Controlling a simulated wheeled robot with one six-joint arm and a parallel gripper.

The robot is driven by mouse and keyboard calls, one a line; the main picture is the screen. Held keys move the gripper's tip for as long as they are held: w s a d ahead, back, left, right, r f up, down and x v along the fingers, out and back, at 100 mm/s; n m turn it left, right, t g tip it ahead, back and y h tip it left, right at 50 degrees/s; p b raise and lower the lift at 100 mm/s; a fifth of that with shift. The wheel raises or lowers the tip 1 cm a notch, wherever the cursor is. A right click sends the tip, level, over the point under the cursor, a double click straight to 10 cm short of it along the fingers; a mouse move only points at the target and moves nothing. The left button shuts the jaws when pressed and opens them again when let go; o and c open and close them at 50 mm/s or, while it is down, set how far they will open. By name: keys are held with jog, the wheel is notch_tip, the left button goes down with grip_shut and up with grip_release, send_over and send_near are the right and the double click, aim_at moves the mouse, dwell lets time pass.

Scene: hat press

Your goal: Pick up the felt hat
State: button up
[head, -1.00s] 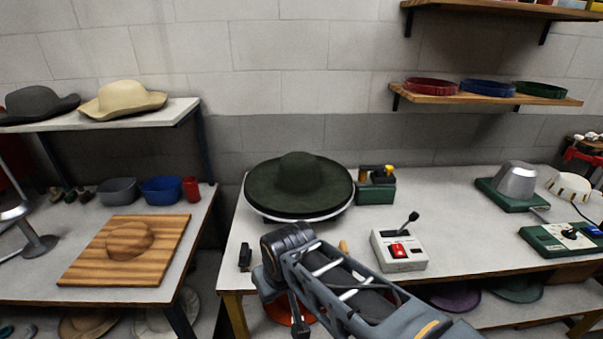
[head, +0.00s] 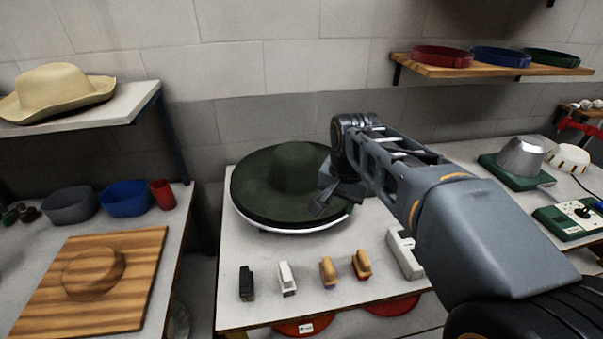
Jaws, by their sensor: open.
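The dark green felt hat (head: 293,172) sits on a round white-rimmed base on the middle table. Its crown is up and its wide brim lies flat. My gripper (head: 325,205) is over the right front part of the brim, with its fingers apart. I cannot tell whether a finger touches the brim. The arm hides the hat's right edge. A cream hat (head: 58,88) lies on the upper left shelf.
Several brushes (head: 328,270) stand along the table's front, and a pale control box (head: 403,254) is partly behind my arm. A wooden board (head: 150,262) with a hat-shaped form lies on the left table. Bare tabletop shows before the hat.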

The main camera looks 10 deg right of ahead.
jog(key=w+d+r+m+g, duration=0.1)
jog(key=w+r+m+g, duration=0.1)
jog(key=w+m, duration=0.45)
jog(key=b, duration=0.1)
send_over(333, 210)
jog(key=shift+m, duration=0.35)
jog(key=f, duration=0.8)
jog(key=shift+s+a+f, duration=0.15)
jog(key=shift+s+a, duration=0.05)
jog(key=shift+s, duration=0.1)
jog(key=shift+w+d+f, duration=0.1)
jog(key=shift+w+f, duration=0.05)
jog(key=shift+f, duration=1.15)
jog(key=shift+w+d+f, duration=0.1)
jog(key=shift+f, duration=1.15)
grip_shut()
